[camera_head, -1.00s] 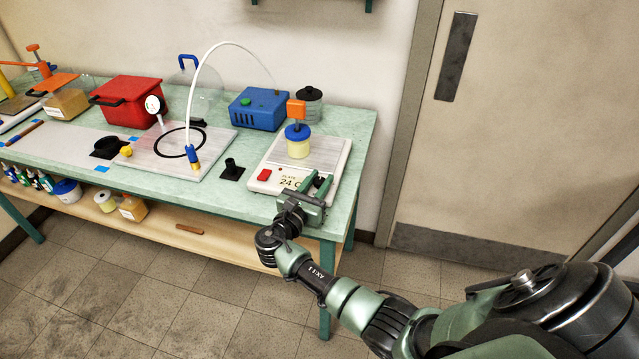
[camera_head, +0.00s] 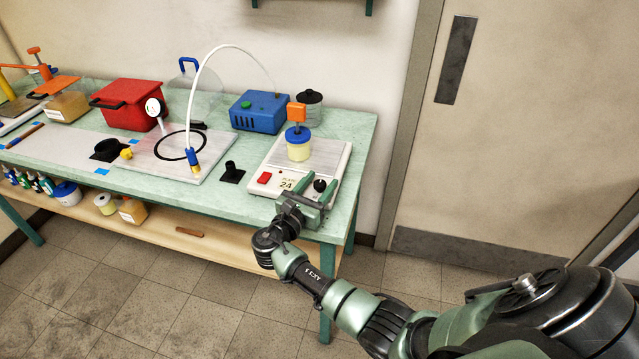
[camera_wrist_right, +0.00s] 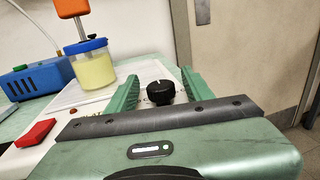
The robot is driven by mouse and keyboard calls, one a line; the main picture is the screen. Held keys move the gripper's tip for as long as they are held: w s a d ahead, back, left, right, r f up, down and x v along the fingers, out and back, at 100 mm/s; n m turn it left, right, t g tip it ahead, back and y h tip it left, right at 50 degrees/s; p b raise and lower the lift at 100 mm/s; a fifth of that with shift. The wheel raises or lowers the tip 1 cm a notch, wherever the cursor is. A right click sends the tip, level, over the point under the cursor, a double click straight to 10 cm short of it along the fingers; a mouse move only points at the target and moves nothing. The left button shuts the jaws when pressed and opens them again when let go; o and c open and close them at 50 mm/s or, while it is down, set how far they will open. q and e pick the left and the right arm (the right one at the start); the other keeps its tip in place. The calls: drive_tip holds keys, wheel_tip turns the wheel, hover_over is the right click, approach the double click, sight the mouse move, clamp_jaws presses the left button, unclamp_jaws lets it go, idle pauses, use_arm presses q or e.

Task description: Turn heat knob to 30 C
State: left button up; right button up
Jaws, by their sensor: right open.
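The black heat knob (camera_head: 320,185) sits on the front right of the white hot plate (camera_head: 262,165). It also shows in the right wrist view (camera_wrist_right: 160,92), with a pale mark on its top. The plate's display (camera_head: 287,184) reads 24; the rest of it is hidden by my gripper. My right gripper (camera_head: 312,192) is open at the front edge of the plate. In the right wrist view its green fingers (camera_wrist_right: 157,82) stand on either side of the knob, with gaps visible between them and it. My left gripper is not in view.
A jar (camera_head: 298,147) of pale yellow contents with a blue lid and an orange-topped probe stands on the plate. A red switch (camera_head: 264,178) is left of the display. A blue pump box (camera_head: 259,109) and a dark-lidded can (camera_head: 309,107) stand behind.

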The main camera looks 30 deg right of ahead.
drive_tip(key=b+v, duration=0.1)
drive_tip(key=v, duration=0.6)
drive_tip(key=shift+s+a, duration=0.2)
drive_tip(key=shift+a, duration=0.15)
